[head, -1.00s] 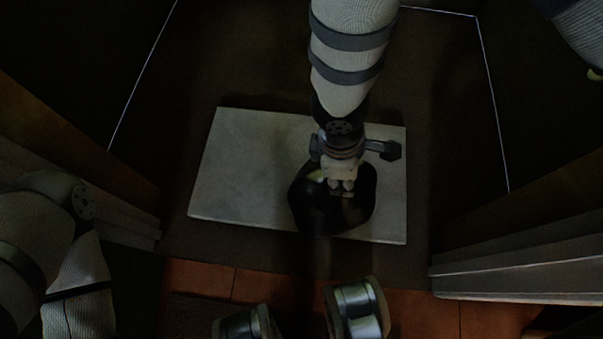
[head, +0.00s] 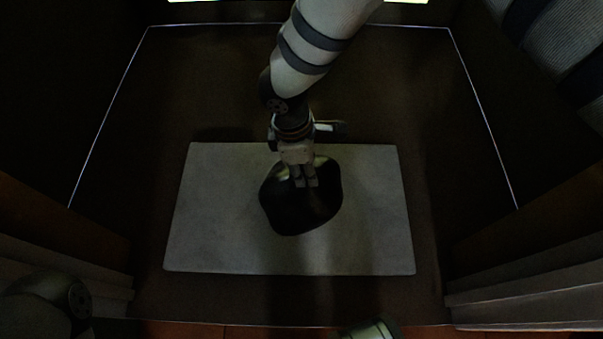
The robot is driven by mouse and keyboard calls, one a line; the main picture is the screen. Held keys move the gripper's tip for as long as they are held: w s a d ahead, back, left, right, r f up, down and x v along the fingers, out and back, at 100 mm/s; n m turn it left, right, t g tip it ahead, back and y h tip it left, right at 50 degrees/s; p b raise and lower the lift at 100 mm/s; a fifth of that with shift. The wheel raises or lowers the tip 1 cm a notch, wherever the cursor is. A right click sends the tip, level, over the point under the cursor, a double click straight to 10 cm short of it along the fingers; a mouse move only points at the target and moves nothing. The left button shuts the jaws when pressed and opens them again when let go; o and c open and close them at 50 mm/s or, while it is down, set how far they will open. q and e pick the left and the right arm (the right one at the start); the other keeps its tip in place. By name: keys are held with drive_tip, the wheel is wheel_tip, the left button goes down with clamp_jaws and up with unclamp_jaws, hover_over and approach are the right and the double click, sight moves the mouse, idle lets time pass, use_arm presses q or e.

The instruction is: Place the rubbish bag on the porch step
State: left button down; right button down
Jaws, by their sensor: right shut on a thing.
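The rubbish bag (head: 300,212) is a dark, glossy, rounded bag near the middle of the head view. It shows against the pale rectangular slab of the porch step (head: 210,225); whether it rests on the slab or hangs just above it I cannot tell. My right gripper (head: 305,182) reaches down from the top and is shut on the top of the bag. The fingertips cover a little of the bag. My left gripper is not in view; only part of my arm shows at the lower left.
Dark floor (head: 200,90) surrounds the slab. Stepped pale frames stand at the left and right (head: 540,290) edges. Orange tiles (head: 265,332) run along the bottom. The slab has bare room on both sides of the bag. The scene is dim.

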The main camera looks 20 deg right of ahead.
drive_tip(key=shift+w+f, duration=0.4)
drive_tip(key=f+b, duration=0.2)
drive_tip(key=f, duration=0.1)
drive_tip(key=shift+w+f, duration=0.2)
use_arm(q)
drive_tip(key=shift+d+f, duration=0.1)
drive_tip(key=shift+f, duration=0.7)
use_arm(e)
drive_tip(key=shift+r, duration=0.1)
drive_tip(key=c, duration=1.2)
unclamp_jaws()
drive_tip(key=shift+c, duration=0.2)
use_arm(q)
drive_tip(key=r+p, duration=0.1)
drive_tip(key=p, duration=0.1)
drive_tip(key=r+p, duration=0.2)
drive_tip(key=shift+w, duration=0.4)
use_arm(e)
wheel_tip(320, 180, up, 12)
drive_tip(key=a, duration=0.1)
drive_tip(key=shift+w+a, duration=0.25)
drive_tip(key=shift+a, duration=0.05)
